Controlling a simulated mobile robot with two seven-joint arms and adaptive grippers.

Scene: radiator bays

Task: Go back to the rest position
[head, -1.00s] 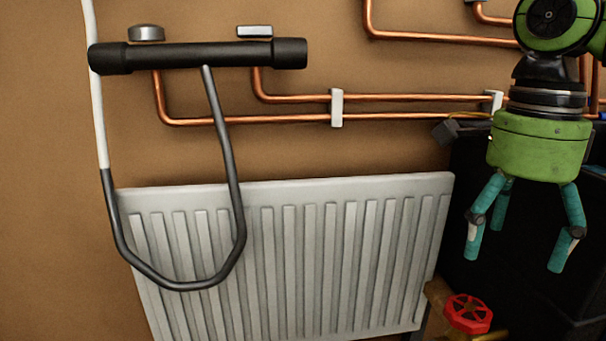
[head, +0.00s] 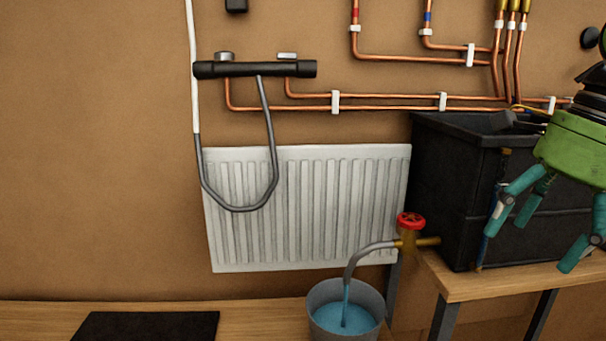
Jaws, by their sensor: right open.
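My right gripper (head: 548,222) is at the right edge in the head view, its green body and teal fingers pointing down. The fingers are spread and nothing is between them. It hangs in front of the black crate (head: 462,190), apart from the radiator and the valve. My left gripper is not in view.
A white radiator (head: 310,210) hangs under a black mixer bar (head: 255,69) with a looping grey hose. A red valve wheel (head: 411,221) feeds a spout into a grey bucket (head: 322,292) holding blue water. A black mat (head: 148,326) lies on the wooden bench (head: 260,318).

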